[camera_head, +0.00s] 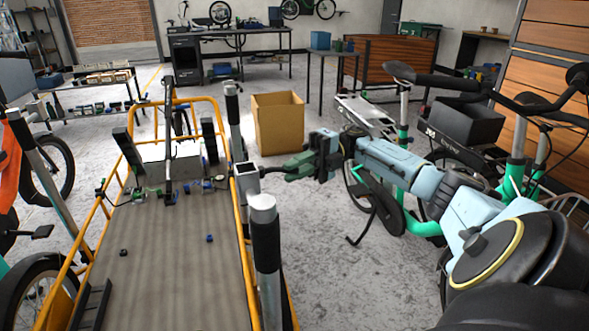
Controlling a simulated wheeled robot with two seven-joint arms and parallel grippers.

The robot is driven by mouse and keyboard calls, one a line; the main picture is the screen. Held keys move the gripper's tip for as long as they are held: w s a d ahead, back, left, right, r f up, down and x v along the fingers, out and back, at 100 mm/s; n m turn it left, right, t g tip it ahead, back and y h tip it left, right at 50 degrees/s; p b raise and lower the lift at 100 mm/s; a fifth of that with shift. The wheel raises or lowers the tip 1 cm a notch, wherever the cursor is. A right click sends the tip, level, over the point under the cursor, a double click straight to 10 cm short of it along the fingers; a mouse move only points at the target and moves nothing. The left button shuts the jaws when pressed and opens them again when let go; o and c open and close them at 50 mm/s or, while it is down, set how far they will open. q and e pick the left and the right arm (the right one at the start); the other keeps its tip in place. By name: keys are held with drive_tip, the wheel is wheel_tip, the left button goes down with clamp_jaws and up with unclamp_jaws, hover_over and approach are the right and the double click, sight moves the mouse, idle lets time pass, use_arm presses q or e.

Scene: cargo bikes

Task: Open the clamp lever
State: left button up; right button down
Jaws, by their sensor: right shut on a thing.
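The grey clamp (247,181) sits at the right side of the yellow-framed cargo bed. A thin dark lever (270,170) sticks out from it to the right. My right gripper (287,172) reaches in from the right, with its green fingers shut at the lever's outer end. The fingers cover the part of the lever they hold. My left gripper is not in the head view.
The yellow-framed cargo bed (185,258) carries small loose parts. Upright posts with black grips stand along its right side, one (264,240) close in front. A cardboard box (279,124) stands on the floor behind. Bikes with teal frames stand at the right, near my arm.

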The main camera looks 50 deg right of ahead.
drive_tip(key=shift+s+a+f, duration=0.1)
drive_tip(key=shift+a+f, duration=0.05)
drive_tip(key=shift+f, duration=0.05)
drive_tip(key=c, duration=1.4)
unclamp_jaws()
drive_tip(key=shift+r, duration=0.1)
drive_tip(key=shift+o, duration=0.2)
drive_tip(key=shift+r, duration=0.1)
